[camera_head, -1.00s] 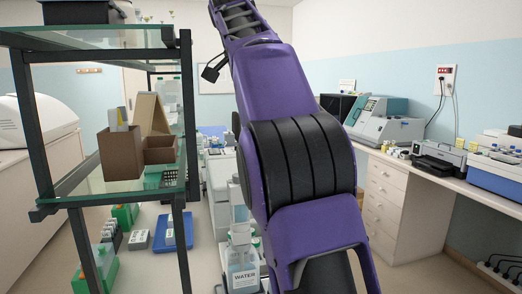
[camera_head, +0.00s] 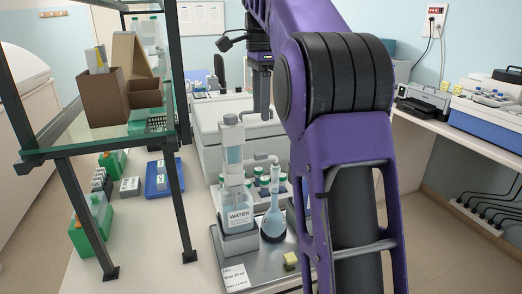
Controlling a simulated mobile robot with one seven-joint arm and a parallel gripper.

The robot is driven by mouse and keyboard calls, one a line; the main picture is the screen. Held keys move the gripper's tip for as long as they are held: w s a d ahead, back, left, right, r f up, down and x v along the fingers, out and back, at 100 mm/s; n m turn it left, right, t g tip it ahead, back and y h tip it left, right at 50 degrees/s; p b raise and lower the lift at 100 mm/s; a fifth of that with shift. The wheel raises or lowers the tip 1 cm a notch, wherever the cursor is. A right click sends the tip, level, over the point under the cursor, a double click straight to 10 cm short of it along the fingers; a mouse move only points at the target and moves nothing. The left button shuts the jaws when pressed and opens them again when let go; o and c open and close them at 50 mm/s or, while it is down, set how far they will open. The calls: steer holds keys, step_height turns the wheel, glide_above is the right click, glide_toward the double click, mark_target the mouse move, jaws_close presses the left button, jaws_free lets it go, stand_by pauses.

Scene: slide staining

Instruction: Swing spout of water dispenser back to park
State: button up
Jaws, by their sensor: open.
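The water dispenser (camera_head: 232,155) stands upright left of my arm, on a bottle labelled WATER (camera_head: 238,217). Its thin pale spout (camera_head: 262,158) points right, with its end above the neck of a round flask holding blue liquid (camera_head: 273,224). My gripper (camera_head: 264,114) hangs down above and behind the spout, to the right of the dispenser's top. It is open and appears empty, clear of the dispenser in the picture. Its fingers are small and seen from the side.
A metal tray (camera_head: 216,243) carries the dispenser, flask, a white card and a small yellow block (camera_head: 291,260). Green-capped bottles (camera_head: 283,180) stand in a rack behind the flask. A glass shelf unit (camera_head: 90,139) rises at left. A blue tray (camera_head: 151,180) lies under it.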

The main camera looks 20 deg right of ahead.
mark_target(261, 153)
step_height(261, 153, down, 12)
steer(key=shift+r, duration=0.1)
stand_by(0.4)
jaws_close()
stand_by(1.2)
